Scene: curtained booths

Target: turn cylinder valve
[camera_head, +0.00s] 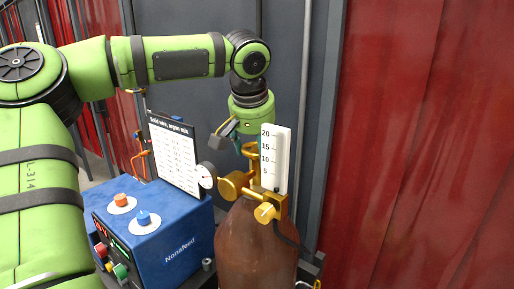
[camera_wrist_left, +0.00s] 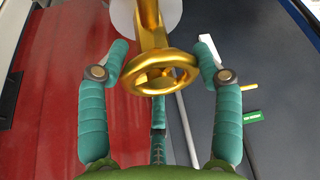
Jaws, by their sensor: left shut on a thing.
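The brown gas cylinder (camera_head: 252,255) stands upright, with brass valve and regulator parts (camera_head: 234,186) on its top. My left gripper (camera_head: 241,136) comes down on the valve from above. In the left wrist view, the round brass handwheel (camera_wrist_left: 160,72) lies between the two teal fingers of my left gripper (camera_wrist_left: 160,60). In the head view the handwheel (camera_head: 251,149) is partly hidden beneath the gripper. My right gripper is not in view.
A dial gauge (camera_head: 207,175) and a white flow scale (camera_head: 275,158) stand close beside the valve. A blue wire feeder box (camera_head: 175,240) with knobs and an upright printed card (camera_head: 174,153) stands left. Red curtain (camera_head: 420,130) hangs at right.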

